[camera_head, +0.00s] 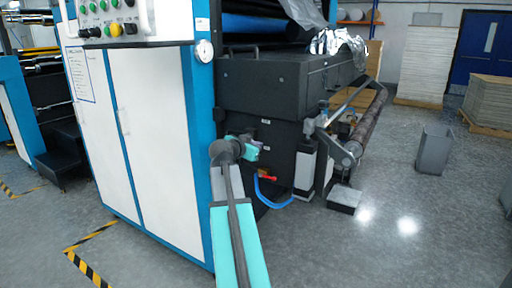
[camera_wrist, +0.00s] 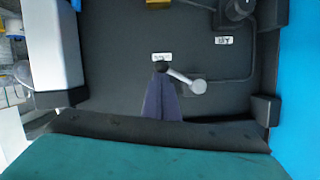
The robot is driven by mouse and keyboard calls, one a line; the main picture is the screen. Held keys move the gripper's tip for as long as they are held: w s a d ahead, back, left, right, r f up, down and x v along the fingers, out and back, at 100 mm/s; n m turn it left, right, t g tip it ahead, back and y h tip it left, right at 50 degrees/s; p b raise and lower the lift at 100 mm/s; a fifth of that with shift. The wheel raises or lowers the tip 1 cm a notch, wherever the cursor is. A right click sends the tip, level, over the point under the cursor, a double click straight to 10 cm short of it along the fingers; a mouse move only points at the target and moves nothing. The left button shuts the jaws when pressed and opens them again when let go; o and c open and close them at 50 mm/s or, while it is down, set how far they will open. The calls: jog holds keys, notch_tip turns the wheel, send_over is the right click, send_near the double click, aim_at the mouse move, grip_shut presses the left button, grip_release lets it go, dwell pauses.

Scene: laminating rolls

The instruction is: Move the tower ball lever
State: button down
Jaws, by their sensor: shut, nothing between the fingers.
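The ball lever (camera_wrist: 180,76) shows in the wrist view on the dark machine panel. It has a black ball (camera_wrist: 160,66) at its left end, a pale metal rod and a round pale pivot (camera_wrist: 198,87) at lower right. A small white label sits just above the ball in the picture. My gripper (camera_wrist: 161,76) is shut and empty, its fingertips right at the ball; I cannot tell whether they touch it. In the head view my gripper (camera_head: 252,149) is at the dark panel beside the blue post, and the lever is hidden behind it.
A long roller (camera_head: 368,122) sticks out at right. Floor in front is clear.

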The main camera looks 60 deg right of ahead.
jog(key=r+p+v, duration=0.1)
jog(key=r+v, duration=0.1)
jog(key=v, duration=1.1)
jog(key=shift+d+r, duration=0.25)
jog(key=shift+d, duration=0.2)
